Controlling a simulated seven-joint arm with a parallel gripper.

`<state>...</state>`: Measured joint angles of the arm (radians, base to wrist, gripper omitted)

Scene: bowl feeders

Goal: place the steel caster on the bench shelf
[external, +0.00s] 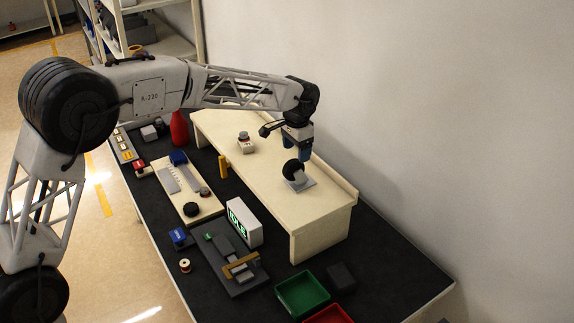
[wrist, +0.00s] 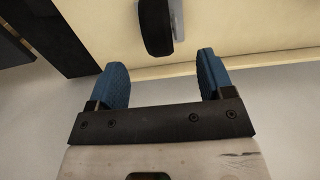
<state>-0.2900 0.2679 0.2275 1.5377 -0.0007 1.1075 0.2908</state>
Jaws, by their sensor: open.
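The steel caster (external: 293,169), with a black wheel and a grey metal plate, rests on the cream bench shelf (external: 325,212) near its front right end. Its black wheel (wrist: 155,25) also shows at the top of the wrist view, with part of the grey metal beside it. My gripper (external: 304,152) is open with blue fingers, just above and beside the caster. In the wrist view my gripper (wrist: 160,78) has nothing between its fingers, and the caster lies beyond the fingertips. I cannot tell whether a finger touches the caster in the external view.
A small white device with a knob (external: 246,144) stands farther back on the shelf. A yellow block (external: 222,167) stands by the shelf's edge. An IDLE display (external: 243,222), a clamp fixture (external: 232,262) and a green bin (external: 302,293) are on the dark bench. A wall runs behind the shelf.

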